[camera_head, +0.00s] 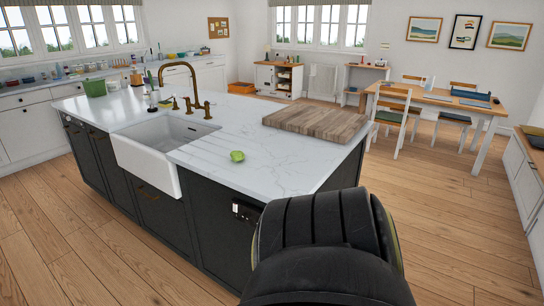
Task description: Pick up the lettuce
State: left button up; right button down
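A small green lettuce (237,156) lies on the white marble top of the kitchen island (270,178). It sits right of the sink and left of the wooden board, with clear marble around it. A large black rounded part of my own body fills the bottom right of the view and covers the island's near right corner. Neither of my grippers shows in this view.
A white sink (150,155) with a brass tap (188,85) is set into the island. A thick wooden board (316,121) lies at its back right. A green container (95,88) stands at the far left end. A dining table (437,97) with chairs stands at the right. Open wooden floor (80,250) lies in front.

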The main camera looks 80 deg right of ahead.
aim_at(236, 155)
jog(key=z, duration=1.55)
jog(key=i, duration=2.7)
jog(key=z, duration=1.7)
